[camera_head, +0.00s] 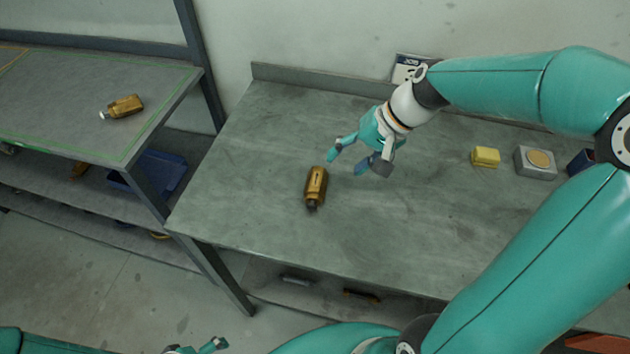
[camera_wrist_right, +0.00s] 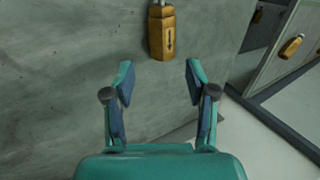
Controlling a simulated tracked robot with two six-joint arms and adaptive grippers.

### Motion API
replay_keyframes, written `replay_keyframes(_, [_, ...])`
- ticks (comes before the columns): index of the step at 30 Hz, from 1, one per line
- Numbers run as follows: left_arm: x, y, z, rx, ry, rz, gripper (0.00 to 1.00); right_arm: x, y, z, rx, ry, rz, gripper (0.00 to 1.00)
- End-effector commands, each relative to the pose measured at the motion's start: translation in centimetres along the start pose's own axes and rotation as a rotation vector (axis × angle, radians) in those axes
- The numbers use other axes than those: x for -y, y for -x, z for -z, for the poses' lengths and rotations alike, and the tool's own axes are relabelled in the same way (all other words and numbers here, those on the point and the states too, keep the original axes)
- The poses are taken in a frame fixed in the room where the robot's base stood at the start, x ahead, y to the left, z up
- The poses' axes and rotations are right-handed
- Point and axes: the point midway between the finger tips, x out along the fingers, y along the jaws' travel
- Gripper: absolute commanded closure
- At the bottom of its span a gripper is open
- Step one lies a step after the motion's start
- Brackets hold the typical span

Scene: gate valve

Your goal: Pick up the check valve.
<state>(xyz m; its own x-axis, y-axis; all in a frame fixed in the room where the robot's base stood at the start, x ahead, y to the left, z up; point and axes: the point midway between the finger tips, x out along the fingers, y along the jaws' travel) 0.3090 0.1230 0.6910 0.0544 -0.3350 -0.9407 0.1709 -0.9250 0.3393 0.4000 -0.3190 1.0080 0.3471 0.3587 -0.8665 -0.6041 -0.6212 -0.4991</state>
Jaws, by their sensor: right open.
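A brass valve body with a dark end (camera_head: 316,186) lies on the grey workbench. In the right wrist view it (camera_wrist_right: 162,34) shows a dark arrow on its face, which fits a check valve. My right gripper (camera_head: 347,162) is open and empty, to the right of this valve and apart from it. In the wrist view the valve lies beyond the open fingertips (camera_wrist_right: 160,75), roughly in line with the gap between them. A small part of my left gripper (camera_head: 207,347) shows at the bottom edge; its jaws cannot be made out.
A second brass valve (camera_head: 124,106) lies on the left table (camera_head: 60,105). A yellow block (camera_head: 485,157) and a grey box with a round tan top (camera_head: 536,163) stand at the bench's right. A low ledge runs along the back. The bench around the near valve is clear.

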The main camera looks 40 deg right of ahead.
Motion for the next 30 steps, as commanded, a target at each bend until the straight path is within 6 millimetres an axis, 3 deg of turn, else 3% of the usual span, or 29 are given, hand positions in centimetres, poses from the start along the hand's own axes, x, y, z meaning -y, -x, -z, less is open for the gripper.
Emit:
replay_keyframes(6, [0.0,0.1,0.0,-0.001,0.0,0.0,0.0,0.2,-4.2,-0.1,0.006,0.004,0.0,0.44])
replay_keyframes(14, [-0.1,0.2,0.0,-0.001,0.0,0.0,0.0,0.3,-5.9,0.0,0.005,0.007,-0.001,0.44])
replay_keyframes(24, [-0.3,0.8,0.0,-0.001,0.0,0.0,0.0,0.6,-10.2,0.1,0.006,0.007,-0.001,0.44])
replay_keyframes(30, [-0.3,0.8,0.0,-0.001,0.0,0.0,0.0,0.6,-10.7,0.1,0.003,0.007,0.0,0.44])
